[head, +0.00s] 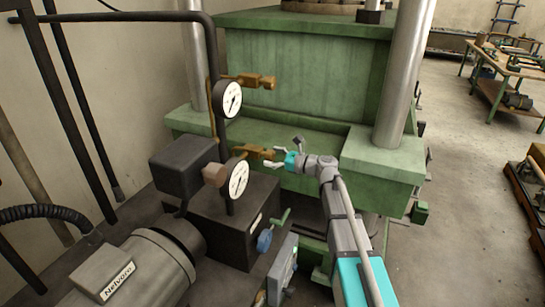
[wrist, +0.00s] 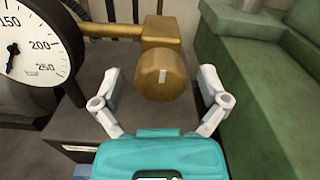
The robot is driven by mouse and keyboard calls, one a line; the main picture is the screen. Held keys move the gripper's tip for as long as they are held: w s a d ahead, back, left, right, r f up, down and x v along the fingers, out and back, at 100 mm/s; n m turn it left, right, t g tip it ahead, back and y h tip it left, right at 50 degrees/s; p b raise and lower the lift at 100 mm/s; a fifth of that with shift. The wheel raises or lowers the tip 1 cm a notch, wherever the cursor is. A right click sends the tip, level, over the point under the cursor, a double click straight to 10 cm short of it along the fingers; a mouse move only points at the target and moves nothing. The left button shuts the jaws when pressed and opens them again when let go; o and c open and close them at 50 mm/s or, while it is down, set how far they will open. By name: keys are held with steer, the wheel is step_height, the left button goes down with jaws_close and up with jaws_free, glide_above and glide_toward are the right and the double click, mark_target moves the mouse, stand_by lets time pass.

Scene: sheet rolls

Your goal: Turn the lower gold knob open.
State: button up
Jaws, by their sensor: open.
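The lower gold knob (head: 267,154) sits on a brass valve beside the lower gauge in the head view. In the wrist view the knob (wrist: 161,77) is round, with a pale mark on its face, and its square valve body and pipe are behind it. My gripper (head: 282,159) is just to the right of the knob in the head view. In the wrist view my gripper (wrist: 160,90) is open, with one finger on each side of the knob's lower part. I see gaps between the fingers and the knob, and nothing is held.
The upper gold valve (head: 258,81) and upper gauge (head: 229,99) are above. The lower gauge (head: 238,179) is close on the left, and also shows in the wrist view (wrist: 38,48). The green press (head: 300,90) stands close behind and to the right. A blue-handled valve (head: 265,240) is below.

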steer(key=c, duration=1.2)
steer(key=shift+o, duration=0.2)
